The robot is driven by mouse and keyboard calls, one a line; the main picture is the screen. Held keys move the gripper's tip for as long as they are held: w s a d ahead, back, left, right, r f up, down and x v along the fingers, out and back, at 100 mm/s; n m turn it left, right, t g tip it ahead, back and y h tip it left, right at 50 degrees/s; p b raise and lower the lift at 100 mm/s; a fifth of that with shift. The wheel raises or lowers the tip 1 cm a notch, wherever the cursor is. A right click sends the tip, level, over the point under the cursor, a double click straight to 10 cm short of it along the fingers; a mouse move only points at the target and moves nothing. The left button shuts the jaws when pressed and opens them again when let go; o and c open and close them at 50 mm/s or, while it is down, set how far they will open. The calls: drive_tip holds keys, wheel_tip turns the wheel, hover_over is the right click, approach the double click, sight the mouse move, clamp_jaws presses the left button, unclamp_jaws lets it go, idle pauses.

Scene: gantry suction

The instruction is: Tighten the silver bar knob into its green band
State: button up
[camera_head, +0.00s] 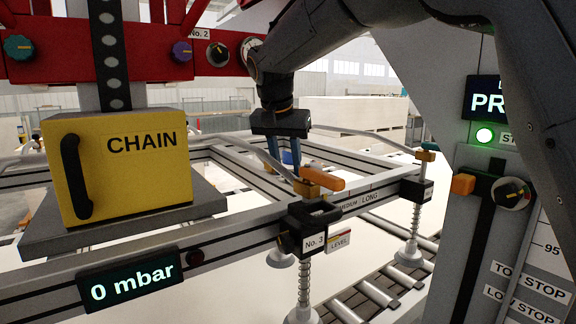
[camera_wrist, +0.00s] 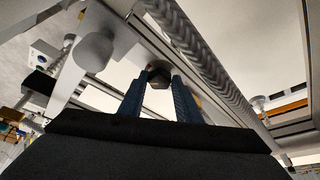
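My gripper (camera_head: 284,172) points down over the silver frame in the head view. Its two blue fingers stand apart. In the wrist view, a dark faceted knob (camera_wrist: 159,76) shows between the fingertips (camera_wrist: 159,82) of my gripper, beside a silver bar. I cannot tell whether the fingers touch it or whether it lies beyond them. I cannot single out a silver bar knob or a green band in either view. A dial (camera_head: 251,46) on the red beam is partly hidden behind my arm.
A yellow CHAIN box (camera_head: 112,165) stands at left, above a display (camera_head: 129,280) reading 0 mbar. A grey panel with a black knob (camera_head: 513,193) stands at right. Rollers lie below.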

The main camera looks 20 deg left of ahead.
drive_tip(key=shift+a+m+h+p, duration=0.1)
drive_tip(key=shift+m+h+p, duration=0.45)
drive_tip(key=shift+m, duration=0.55)
drive_tip(key=o, duration=1.1)
drive_tip(key=shift+c, duration=0.2)
drive_tip(key=shift+r, duration=0.1)
drive_tip(key=d+b+v, duration=0.1)
drive_tip(key=b+v, duration=0.1)
drive_tip(key=v, duration=0.5)
drive_tip(key=shift+a+r, duration=0.35)
drive_tip(key=shift+a, duration=0.1)
